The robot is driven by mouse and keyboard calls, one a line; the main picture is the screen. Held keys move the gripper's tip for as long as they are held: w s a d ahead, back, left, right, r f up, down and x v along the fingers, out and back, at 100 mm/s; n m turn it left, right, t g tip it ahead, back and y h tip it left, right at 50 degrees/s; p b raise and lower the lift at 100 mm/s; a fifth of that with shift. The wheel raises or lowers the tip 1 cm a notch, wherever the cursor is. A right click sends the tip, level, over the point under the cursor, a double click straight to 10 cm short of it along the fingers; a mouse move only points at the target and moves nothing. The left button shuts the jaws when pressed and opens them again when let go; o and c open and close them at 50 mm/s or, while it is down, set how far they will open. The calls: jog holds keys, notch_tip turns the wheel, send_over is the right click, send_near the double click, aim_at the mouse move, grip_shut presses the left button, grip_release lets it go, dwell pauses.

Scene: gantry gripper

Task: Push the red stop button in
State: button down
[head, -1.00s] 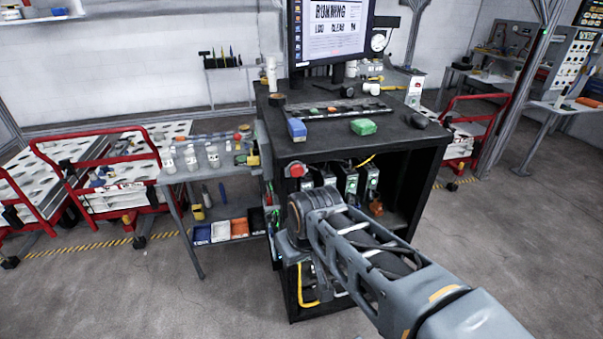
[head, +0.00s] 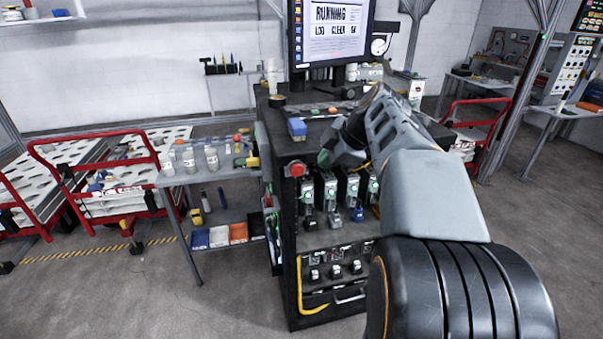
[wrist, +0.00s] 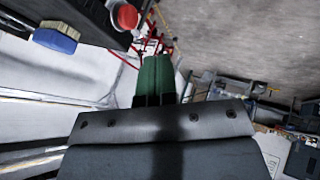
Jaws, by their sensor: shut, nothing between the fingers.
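The red stop button (head: 297,170) is on the upper front of the black cabinet, near its left corner, and stands out from it. It also shows in the wrist view at the top (wrist: 126,16), above and left of the fingertips. My gripper (head: 325,158) is near the cabinet's top front edge, right of and slightly above the button in the head view. In the wrist view its green fingers (wrist: 157,60) are together, with nothing between them. A gap shows between fingers and button there; the depth between them is hard to judge.
The cabinet top holds a blue brush (head: 297,129), which also shows in the wrist view (wrist: 55,40), and a monitor (head: 332,32). A grey side table with bottles (head: 190,158) stands left. Open shelves with several devices (head: 330,190) lie below the button.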

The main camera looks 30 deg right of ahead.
aim_at(301, 171)
jog(key=shift+w+a+f+p, duration=0.35)
jog(key=shift+w+f+p, duration=0.1)
jog(key=shift+w+f, duration=1)
jog(key=shift+w+a+f+p, duration=0.35)
jog(key=shift+w+f, duration=0.85)
jog(key=shift+w, duration=0.45)
jog(key=shift+w+a+f+p, duration=0.3)
jog(key=shift+w+f+p, duration=0.2)
jog(key=shift+w+f, duration=0.95)
jog(key=shift+w, duration=0.1)
